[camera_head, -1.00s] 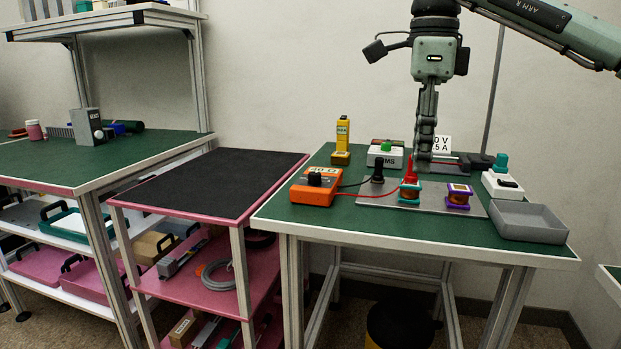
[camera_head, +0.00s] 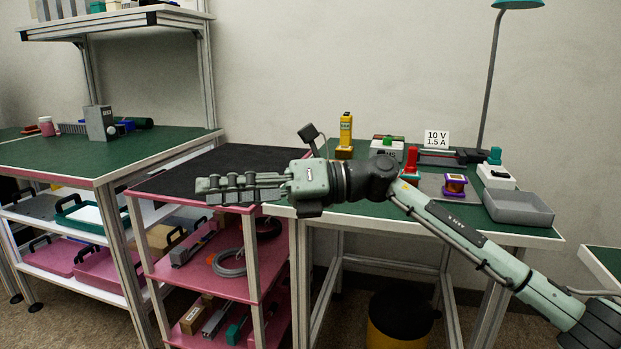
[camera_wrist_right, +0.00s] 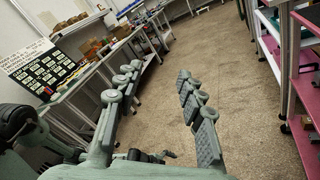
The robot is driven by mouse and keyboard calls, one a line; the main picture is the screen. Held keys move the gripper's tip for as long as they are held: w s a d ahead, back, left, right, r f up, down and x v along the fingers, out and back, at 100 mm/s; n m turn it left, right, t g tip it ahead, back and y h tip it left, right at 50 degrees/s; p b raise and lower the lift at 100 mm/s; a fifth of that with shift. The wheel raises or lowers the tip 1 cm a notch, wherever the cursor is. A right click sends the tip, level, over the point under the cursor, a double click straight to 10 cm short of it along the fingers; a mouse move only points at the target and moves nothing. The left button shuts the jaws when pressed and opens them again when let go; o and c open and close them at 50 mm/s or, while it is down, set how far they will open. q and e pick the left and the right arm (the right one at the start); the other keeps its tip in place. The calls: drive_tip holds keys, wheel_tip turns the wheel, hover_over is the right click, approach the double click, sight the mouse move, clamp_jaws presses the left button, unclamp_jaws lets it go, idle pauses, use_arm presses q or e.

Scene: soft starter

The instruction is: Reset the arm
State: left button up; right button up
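My right arm reaches in from the lower right of the head view and lies nearly level, with its forearm over the front of the right-hand bench. My right gripper (camera_head: 205,190) points left, in front of the black-topped pink cart (camera_head: 240,157). In the right wrist view its two fingers (camera_wrist_right: 157,76) stand apart with only the floor seen between them, so it is open and empty. My left gripper does not show in the head view.
The green bench (camera_head: 352,208) bears a red-topped connector (camera_head: 411,160), a purple-ended coil (camera_head: 455,185), a yellow meter (camera_head: 345,133) and a grey tray (camera_head: 518,207). My arm hides part of it. The wrist view shows open floor (camera_wrist_right: 215,50) between benches and a pink-shelved rack (camera_wrist_right: 285,85).

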drive_tip(key=w+d+f+m+t+y, duration=0.1)
drive_tip(key=w+d+m+t, duration=0.3)
drive_tip(key=m+t, duration=0.45)
drive_tip(key=w+d+f+m+t, duration=0.25)
drive_tip(key=w+m+t, duration=0.35)
drive_tip(key=m, duration=0.4)
drive_tip(key=d+f+m+t+h, duration=0.5)
drive_tip(key=d+f+m+h, duration=1)
drive_tip(key=f, duration=0.4)
drive_tip(key=s+d+f+m+g+h, duration=0.2)
drive_tip(key=s+d+f+m+g, duration=0.15)
drive_tip(key=s+d+f, duration=0.45)
drive_tip(key=s+d+f+m+g+h, duration=0.2)
drive_tip(key=s+d+f+m+g, duration=0.15)
drive_tip(key=f, duration=0.75)
drive_tip(key=s+d+f+m+g, duration=0.2)
drive_tip(key=s+f, duration=0.4)
drive_tip(key=s, duration=0.5)
drive_tip(key=s+d+f+m+g, duration=0.3)
drive_tip(key=s+f, duration=0.4)
drive_tip(key=s, duration=0.4)
drive_tip(key=d+g, duration=0.1)
drive_tip(key=g, duration=0.1)
drive_tip(key=shift+s+d+g+h, duration=0.3)
drive_tip(key=shift+d+g+h, duration=0.05)
drive_tip(key=shift+d+h, duration=0.05)
